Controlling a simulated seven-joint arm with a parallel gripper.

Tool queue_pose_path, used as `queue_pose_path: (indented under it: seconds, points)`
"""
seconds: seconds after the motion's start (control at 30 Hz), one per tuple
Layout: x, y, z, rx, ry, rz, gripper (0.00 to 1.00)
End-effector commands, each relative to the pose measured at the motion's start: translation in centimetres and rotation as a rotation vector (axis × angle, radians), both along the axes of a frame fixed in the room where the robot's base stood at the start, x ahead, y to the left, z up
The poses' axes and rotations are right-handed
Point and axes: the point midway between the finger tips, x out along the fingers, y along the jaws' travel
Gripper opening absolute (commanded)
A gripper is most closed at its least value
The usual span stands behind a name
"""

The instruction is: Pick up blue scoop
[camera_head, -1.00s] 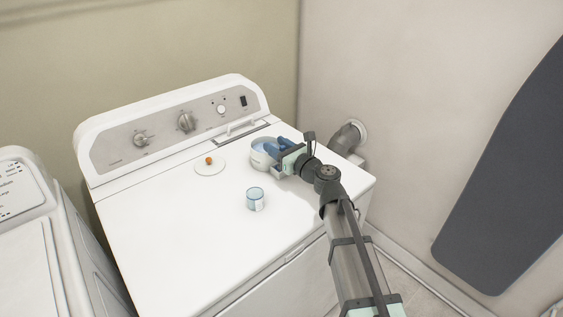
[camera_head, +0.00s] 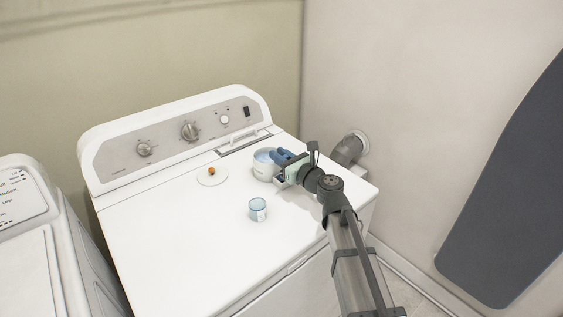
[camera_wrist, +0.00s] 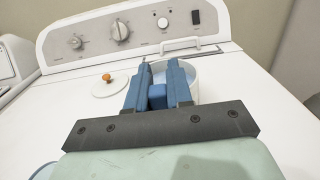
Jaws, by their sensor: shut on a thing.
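My gripper (camera_head: 283,157) has blue fingers and reaches over the right rim of a white round pot (camera_head: 263,172) on top of the white washing machine. In the wrist view my gripper (camera_wrist: 159,68) is shut on a small blue piece, the blue scoop (camera_wrist: 157,96), seen between the two fingers. The rest of the scoop is hidden by the fingers, and I cannot tell whether it touches the pot. The pot also shows in the wrist view (camera_wrist: 207,78), behind the right finger, with something pale blue inside.
A white round lid with an orange-brown knob (camera_head: 212,177) lies left of the pot. A small clear bluish cup (camera_head: 258,210) stands in front. The control panel (camera_head: 175,135) rises behind. A wall and grey pipe (camera_head: 348,150) are on the right. The left of the top is clear.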

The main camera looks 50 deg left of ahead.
Motion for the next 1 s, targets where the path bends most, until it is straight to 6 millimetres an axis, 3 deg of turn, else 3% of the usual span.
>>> queue_pose_path:
  seconds: [0.5,0.7,0.87,1.0]
  points:
    - [0.0,0.0,7.3,0.003,-0.002,0.000,0.00]
    - [0.0,0.2,9.0,0.001,0.000,0.001,0.00]
    - [0.2,2.1,9.5,0.000,-0.001,0.001,0.00]
    - [0.3,5.1,9.4,0.000,0.000,0.002,0.00]
